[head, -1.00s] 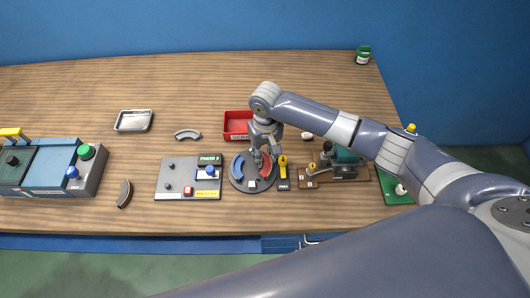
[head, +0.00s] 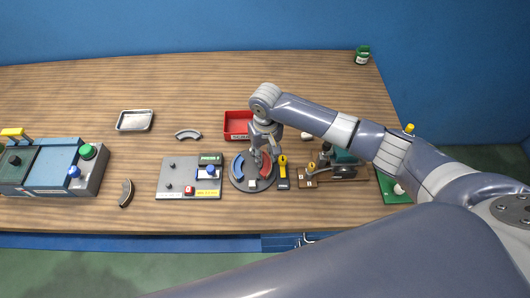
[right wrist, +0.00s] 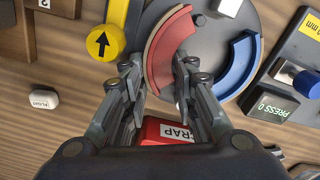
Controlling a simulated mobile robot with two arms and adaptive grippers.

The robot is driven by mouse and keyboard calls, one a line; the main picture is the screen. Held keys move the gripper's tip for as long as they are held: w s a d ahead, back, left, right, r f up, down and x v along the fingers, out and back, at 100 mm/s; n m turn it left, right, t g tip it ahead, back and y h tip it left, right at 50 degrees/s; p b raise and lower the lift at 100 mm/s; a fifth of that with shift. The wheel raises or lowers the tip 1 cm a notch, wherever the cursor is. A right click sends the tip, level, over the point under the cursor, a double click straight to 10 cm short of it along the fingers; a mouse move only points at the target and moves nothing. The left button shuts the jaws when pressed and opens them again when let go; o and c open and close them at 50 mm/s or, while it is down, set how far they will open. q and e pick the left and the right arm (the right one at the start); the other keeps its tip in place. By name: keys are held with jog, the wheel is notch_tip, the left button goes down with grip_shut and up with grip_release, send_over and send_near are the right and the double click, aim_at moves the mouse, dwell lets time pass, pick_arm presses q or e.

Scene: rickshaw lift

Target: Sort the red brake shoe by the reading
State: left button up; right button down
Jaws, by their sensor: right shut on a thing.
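The red brake shoe (head: 265,166) is a curved piece on the right side of a round grey turntable (head: 238,184); it also shows in the right wrist view (right wrist: 168,45). A blue curved shoe (head: 238,166) sits opposite it on the turntable. My right gripper (head: 261,158) points down over the turntable, its fingers shut on the red brake shoe, one on each side. A grey panel (head: 178,180) left of the turntable has a dark display (right wrist: 276,103) reading "PRESS 0". A red bin (head: 234,122) labelled SCRAP stands behind the turntable. My left gripper is out of view.
A yellow lever with a black arrow (right wrist: 108,40) stands right beside the turntable. A small machine on a wooden base (head: 345,180) is further right. A metal tray (head: 134,120), grey curved piece (head: 187,134) and dark curved piece (head: 125,193) lie left. The back of the table is mostly clear.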

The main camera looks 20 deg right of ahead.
jog(key=shift+s+f, duration=0.6)
jog(key=shift+f, duration=0.15)
jog(key=shift+s+f, duration=0.15)
jog(key=shift+f, duration=0.35)
dwell(0.8)
jog(key=c, duration=1.1)
grip_release()
jog(key=shift+w+f, duration=0.1)
jog(key=shift+w, duration=0.1)
jog(key=shift+o, duration=0.5)
jog(key=shift+w+d+f+p, duration=0.1)
jog(key=shift+w+f+p, duration=0.05)
jog(key=shift+w+p, duration=0.15)
jog(key=shift+s+d, duration=0.1)
jog(key=o, duration=0.6)
jog(key=shift+r, duration=0.2)
